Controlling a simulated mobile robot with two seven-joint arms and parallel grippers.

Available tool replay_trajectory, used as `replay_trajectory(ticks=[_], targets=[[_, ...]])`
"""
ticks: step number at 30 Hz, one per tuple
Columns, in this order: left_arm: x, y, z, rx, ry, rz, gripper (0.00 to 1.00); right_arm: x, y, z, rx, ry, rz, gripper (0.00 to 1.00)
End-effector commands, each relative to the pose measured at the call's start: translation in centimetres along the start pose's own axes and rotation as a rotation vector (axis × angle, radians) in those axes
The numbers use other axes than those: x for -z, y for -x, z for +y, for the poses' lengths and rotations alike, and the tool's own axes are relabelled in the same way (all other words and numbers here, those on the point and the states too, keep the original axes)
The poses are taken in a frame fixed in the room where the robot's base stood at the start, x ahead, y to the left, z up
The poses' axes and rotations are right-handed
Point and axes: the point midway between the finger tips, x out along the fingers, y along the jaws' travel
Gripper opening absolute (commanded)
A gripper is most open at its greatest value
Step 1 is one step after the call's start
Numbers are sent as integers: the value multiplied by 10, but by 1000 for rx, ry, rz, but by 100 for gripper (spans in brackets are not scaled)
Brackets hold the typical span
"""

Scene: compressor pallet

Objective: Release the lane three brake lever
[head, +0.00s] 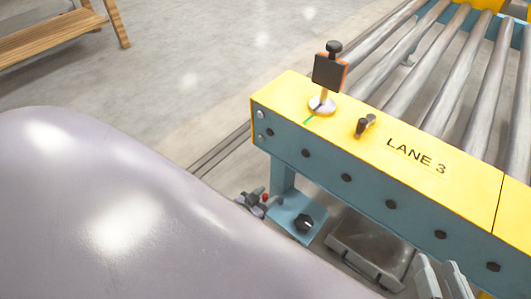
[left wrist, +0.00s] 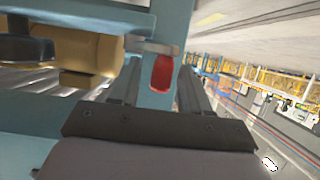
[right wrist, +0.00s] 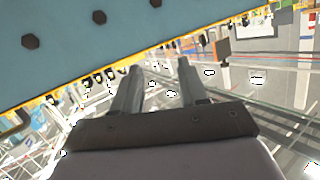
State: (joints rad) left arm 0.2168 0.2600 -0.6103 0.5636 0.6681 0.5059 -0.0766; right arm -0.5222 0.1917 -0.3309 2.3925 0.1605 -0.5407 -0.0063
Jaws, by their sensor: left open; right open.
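A metal lever with a red sleeve (left wrist: 162,72) shows in the left wrist view, beside a teal post and a tan body with a dark cap. It may be the brake lever. A small red spot (head: 265,197) shows below the conveyor in the head view. My left gripper (head: 253,200) is open by that post, with the red sleeve between its fingers in the picture; contact is unclear. My right gripper (head: 443,279) is open and empty by the conveyor's near side; it also shows in the right wrist view (right wrist: 159,66).
The yellow conveyor frame (head: 460,187) marked LANE 3 has rollers behind it. On top stand a post with a dark, orange-edged plate (head: 329,73) and a small black knob (head: 365,126). A grey tray-like part (head: 365,250) lies below. A wooden bench (head: 50,35) stands far left.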

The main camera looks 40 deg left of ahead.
Motion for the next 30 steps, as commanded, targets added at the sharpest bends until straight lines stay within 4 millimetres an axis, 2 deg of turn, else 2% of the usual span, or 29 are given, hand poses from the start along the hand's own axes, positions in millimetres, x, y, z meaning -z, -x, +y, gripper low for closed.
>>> replay_trajectory(ticks=[3, 9, 15, 19, 27, 29, 30], targets=[[2, 11, 0, 1, 0, -2, 47, 6, 1, -4, 13, -26, -11, 43], [4, 40, 0, 0, 1, -2, 47, 6, -9, -13, 50, -122, -70, 43], [3, 63, 0, 0, 0, 0, 47, 6, -10, -16, 59, -154, -106, 43], [2, 69, 0, 0, 0, 1, 47, 5, -10, -16, 56, -155, -114, 43], [0, 70, 0, 0, -1, 1, 47, 3, -11, -16, 55, -155, -116, 43], [1, 70, 1, -1, 0, 2, 27, 3, -11, -16, 55, -154, -116, 43], [2, 69, 2, -4, 2, 2, 14, 3, -11, -16, 55, -154, -116, 43]])
